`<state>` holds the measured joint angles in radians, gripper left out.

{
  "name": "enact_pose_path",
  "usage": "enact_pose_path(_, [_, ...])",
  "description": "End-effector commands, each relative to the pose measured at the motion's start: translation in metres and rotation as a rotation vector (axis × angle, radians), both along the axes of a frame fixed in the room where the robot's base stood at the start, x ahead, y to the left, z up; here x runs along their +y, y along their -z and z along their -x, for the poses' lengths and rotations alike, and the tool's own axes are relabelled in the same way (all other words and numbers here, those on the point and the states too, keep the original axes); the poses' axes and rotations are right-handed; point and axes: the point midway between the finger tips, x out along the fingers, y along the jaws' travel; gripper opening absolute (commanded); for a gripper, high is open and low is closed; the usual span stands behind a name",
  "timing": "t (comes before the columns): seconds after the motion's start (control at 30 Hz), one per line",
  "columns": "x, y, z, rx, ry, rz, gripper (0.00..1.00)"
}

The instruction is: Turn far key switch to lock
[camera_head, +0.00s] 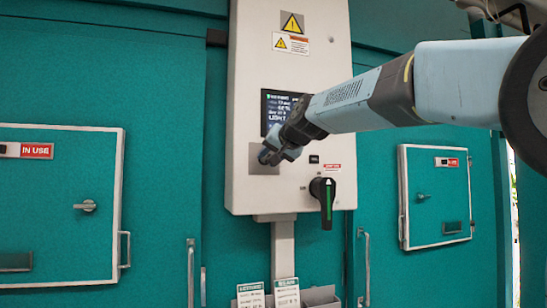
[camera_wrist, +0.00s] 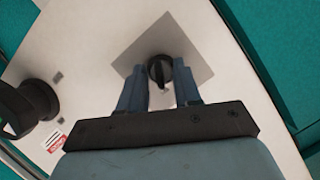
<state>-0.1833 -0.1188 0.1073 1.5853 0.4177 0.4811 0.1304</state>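A dark round knob (camera_wrist: 160,71) with a small pale mark sits on a square grey plate (camera_head: 263,166) on the white control box. I take it for the key switch, but cannot read a label. The plate also shows in the wrist view (camera_wrist: 190,48). My gripper (camera_wrist: 161,76) has one finger on each side of the knob. The fingers are apart and very close to it; I cannot tell whether they press on it. In the head view my gripper (camera_head: 272,155) is at the plate and hides the knob.
A black rotary handle (camera_head: 322,190) with a green stripe projects from the box, lower right of my gripper; it is at left in the wrist view (camera_wrist: 28,105). A screen (camera_head: 278,105) is above the plate. Teal chamber doors (camera_head: 60,180) with small latches flank the box.

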Motion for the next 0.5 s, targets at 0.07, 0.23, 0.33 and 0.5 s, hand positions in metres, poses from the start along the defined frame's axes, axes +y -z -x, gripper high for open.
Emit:
enact_pose_path(0.07, [-0.0001,0.0000,0.0001,0.000,0.000,0.000,0.33])
enact_pose_path(0.23, [-0.0004,0.0000,0.0000,0.000,0.000,0.000,0.20])
enact_pose_path(0.33, [-0.0006,0.0002,0.0000,0.000,0.001,0.000,0.11])
enact_pose_path(0.5, [-0.0012,0.0005,-0.0002,0.001,0.002,0.001,0.00])
